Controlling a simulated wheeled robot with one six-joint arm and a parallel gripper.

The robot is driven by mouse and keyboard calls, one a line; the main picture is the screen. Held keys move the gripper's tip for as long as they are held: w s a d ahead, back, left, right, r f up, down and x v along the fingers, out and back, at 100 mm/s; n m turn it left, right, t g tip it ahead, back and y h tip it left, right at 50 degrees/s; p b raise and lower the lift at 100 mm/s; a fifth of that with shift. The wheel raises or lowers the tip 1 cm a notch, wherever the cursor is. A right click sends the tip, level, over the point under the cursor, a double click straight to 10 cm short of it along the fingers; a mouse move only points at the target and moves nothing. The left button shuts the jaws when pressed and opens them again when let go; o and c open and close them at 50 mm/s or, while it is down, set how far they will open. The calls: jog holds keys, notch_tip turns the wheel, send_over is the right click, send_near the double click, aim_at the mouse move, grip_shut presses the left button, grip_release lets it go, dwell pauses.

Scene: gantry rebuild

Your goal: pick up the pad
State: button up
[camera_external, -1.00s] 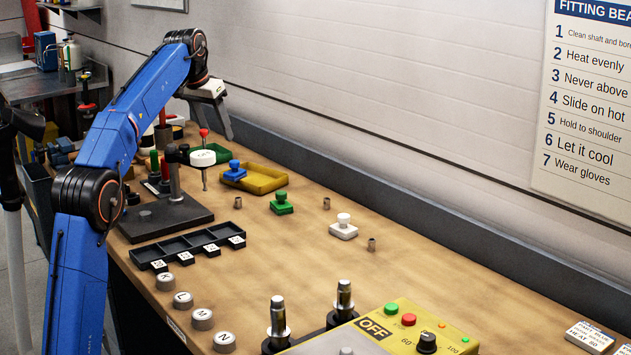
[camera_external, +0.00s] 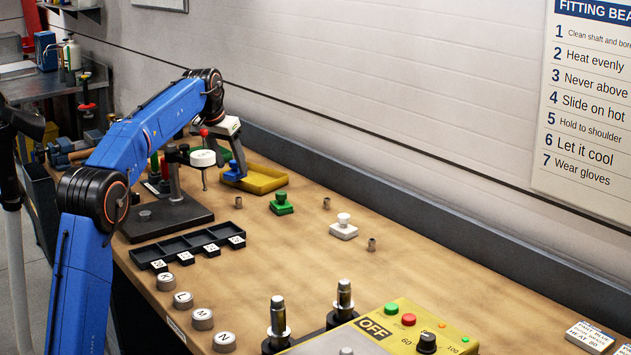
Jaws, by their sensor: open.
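A blue knobbed pad (camera_external: 233,172) sits in the left end of the yellow tray (camera_external: 272,184), partly hidden by my gripper. A green knobbed pad (camera_external: 281,204) stands on the bench to the right of the tray. A white knobbed pad (camera_external: 343,228) stands farther right. My gripper (camera_external: 240,170) is open and points down at the blue pad, its fingers low over the tray's left end. I cannot tell from this view whether the fingers touch the pad or straddle its knob.
A dial gauge stand (camera_external: 170,213) with a white round head stands just in front of my gripper. A black compartment tray (camera_external: 187,249), several lettered grey caps and a yellow control box (camera_external: 400,335) are nearer.

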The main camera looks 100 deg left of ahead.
jog(key=shift+x, duration=1.1)
jog(key=shift+c, duration=0.7)
jog(key=c, duration=1.1)
jog(key=shift+r, duration=0.15)
